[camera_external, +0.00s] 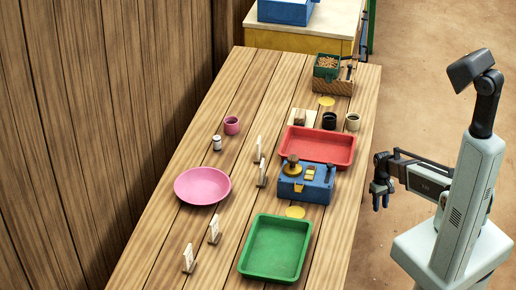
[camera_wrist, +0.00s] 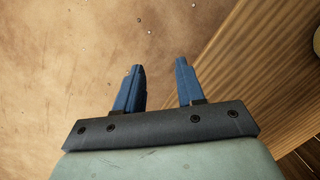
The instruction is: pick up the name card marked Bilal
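Several small white name cards stand upright on the wooden table in the external view. Two are near the middle, one card (camera_external: 257,149) behind another card (camera_external: 262,173). My gripper (camera_external: 381,194) hangs beyond the table's right edge, away from all cards. In the wrist view its two blue fingers (camera_wrist: 160,90) are apart with nothing between them.
The table (camera_external: 160,235) holds a pink plate (camera_external: 202,198), a red tray (camera_external: 345,163), a green tray (camera_external: 247,262), a blue box (camera_external: 316,197), a pink cup (camera_external: 232,125), a shaker (camera_external: 217,143) and dark and beige cups (camera_external: 353,122). A wooden wall (camera_external: 80,120) runs along the left.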

